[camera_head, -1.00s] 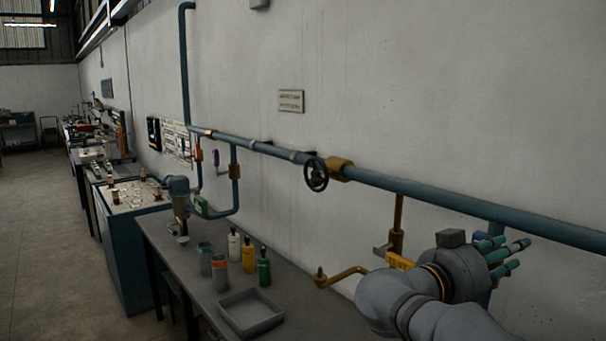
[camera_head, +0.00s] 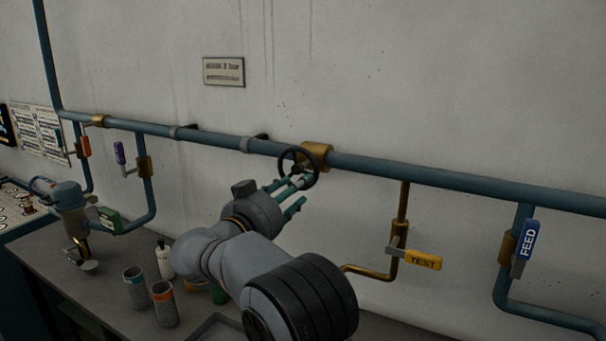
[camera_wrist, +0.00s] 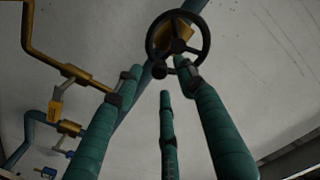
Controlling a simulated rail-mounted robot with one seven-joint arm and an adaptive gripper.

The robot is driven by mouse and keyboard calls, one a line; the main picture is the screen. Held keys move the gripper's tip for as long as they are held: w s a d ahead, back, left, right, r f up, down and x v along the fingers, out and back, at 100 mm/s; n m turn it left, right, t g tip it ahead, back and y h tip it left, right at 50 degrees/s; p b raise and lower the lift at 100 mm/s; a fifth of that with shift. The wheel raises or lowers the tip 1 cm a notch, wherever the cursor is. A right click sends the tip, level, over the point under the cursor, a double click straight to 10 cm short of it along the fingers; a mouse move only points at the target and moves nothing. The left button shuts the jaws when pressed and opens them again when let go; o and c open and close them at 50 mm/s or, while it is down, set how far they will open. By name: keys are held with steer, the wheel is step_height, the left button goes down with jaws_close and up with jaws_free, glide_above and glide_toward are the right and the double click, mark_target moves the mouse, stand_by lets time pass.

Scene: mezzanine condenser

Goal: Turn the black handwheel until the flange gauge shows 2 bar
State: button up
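The black handwheel (camera_head: 298,166) sits on a brass valve body (camera_head: 318,153) on the blue horizontal pipe. It also shows at the top of the wrist view (camera_wrist: 178,46), with its spokes and hub in sight. My gripper (camera_head: 290,190) has green fingers, spread apart, that reach up to the wheel's lower edge. In the wrist view the fingers (camera_wrist: 165,85) are apart with nothing held between them. One fingertip overlaps the wheel's lower rim; I cannot tell whether it touches. I cannot make out a flange gauge or its reading.
A yellow TEST tag (camera_head: 423,260) and a blue FEED tag (camera_head: 528,240) hang on branch valves to the right. A bench (camera_head: 110,305) below holds grey cans (camera_head: 165,303), a white bottle (camera_head: 164,260) and a tray. A small plate (camera_head: 223,71) is on the wall.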

mark_target(305, 187)
steer(key=p+x, duration=0.1)
steer(key=x, duration=0.3)
steer(key=shift+s+d+r+p, duration=0.15)
steer(key=shift+d+r+p, duration=0.1)
steer(key=shift+d+p, duration=0.1)
steer(key=shift+w+f, duration=0.2)
steer(key=shift+w, duration=0.25)
steer(key=shift+a, duration=0.1)
jaws_close()
